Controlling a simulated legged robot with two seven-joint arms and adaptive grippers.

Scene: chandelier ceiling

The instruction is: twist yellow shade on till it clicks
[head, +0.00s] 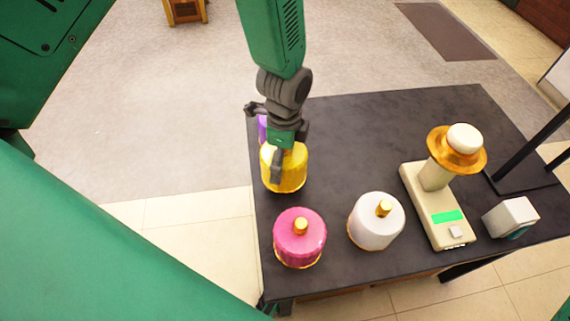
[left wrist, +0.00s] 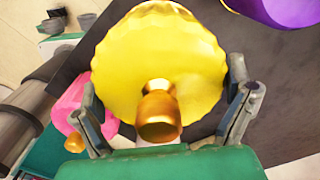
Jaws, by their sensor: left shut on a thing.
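The yellow shade (head: 285,176) stands upright near the left edge of the dark table, with a gold band at its foot. In the left wrist view the yellow shade (left wrist: 160,50) fills the middle, with a gold knob (left wrist: 159,112) on top. My left gripper (head: 280,157) comes down over the shade from above. My right gripper is out of view.
A pink shade (head: 299,240) and a white shade (head: 375,223) stand at the table's front. A purple shade (head: 262,130) is partly hidden behind my gripper. A white box (head: 511,217) and a black frame (head: 530,140) are at right. The table's back middle (head: 360,125) is clear.

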